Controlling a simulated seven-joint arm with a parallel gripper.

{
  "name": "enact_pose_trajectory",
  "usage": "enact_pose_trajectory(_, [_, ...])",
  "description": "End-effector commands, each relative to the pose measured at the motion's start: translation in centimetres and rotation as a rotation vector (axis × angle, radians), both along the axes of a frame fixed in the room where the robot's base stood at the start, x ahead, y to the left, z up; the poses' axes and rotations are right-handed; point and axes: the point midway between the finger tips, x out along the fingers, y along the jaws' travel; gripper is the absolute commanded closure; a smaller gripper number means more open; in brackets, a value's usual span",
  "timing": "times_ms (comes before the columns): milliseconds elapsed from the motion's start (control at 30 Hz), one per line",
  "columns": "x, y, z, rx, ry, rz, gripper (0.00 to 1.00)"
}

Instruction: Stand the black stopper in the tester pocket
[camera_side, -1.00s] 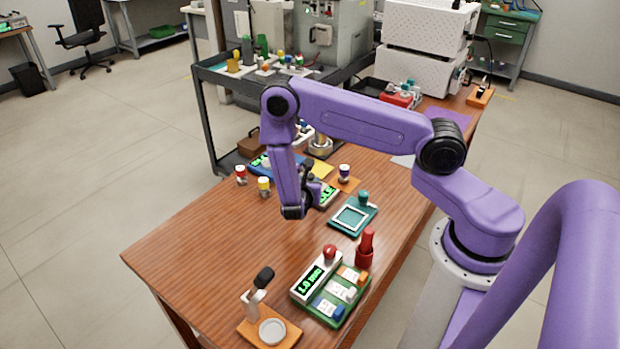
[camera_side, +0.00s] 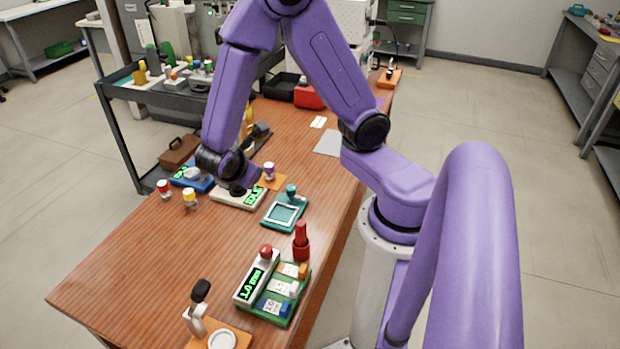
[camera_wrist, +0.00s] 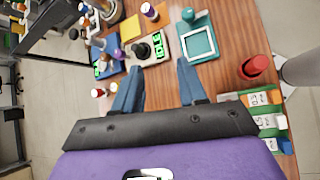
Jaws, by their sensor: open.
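A black, knob-like piece (camera_wrist: 141,49), apparently the black stopper, sits upright on the light-coloured tester (camera_wrist: 162,58) beside its green IDLE display. Whether it is seated in the pocket cannot be told. In the side view the tester (camera_side: 225,198) lies below my wrist, with the black piece (camera_side: 237,188) partly hidden by the arm. My gripper (camera_wrist: 160,66) is open, with nothing between its two blue fingers. The fingertips point toward the tester, and the black piece shows beyond them, nearer the left finger. The fingers are not clear in the side view.
Red-topped (camera_side: 163,188), yellow-topped (camera_side: 190,197) and purple-topped (camera_side: 269,171) pieces stand around the tester. A blue device (camera_side: 190,180) is left of it, and a teal frame (camera_side: 285,212) right. A green rack (camera_side: 275,306) is in front.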

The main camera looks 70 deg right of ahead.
Motion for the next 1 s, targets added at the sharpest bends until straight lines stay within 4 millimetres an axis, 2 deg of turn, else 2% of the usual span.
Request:
enact_pose_trajectory(100, [-3.2, 1.4, 1.9, 0.156, -0.020, -0.063, 0.58])
enact_pose_trajectory(400, [-11.9, 4.8, 5.6, 0.565, 0.019, -0.189, 0.58])
enact_pose_trajectory(600, [-16.2, 6.2, 7.3, 0.764, 0.075, -0.237, 0.58])
enact_pose_trajectory(733, [-17.5, 6.5, 7.8, 0.820, 0.097, -0.251, 0.58])
enact_pose_trajectory(1000, [-17.7, 6.6, 7.9, 0.830, 0.102, -0.253, 0.58])
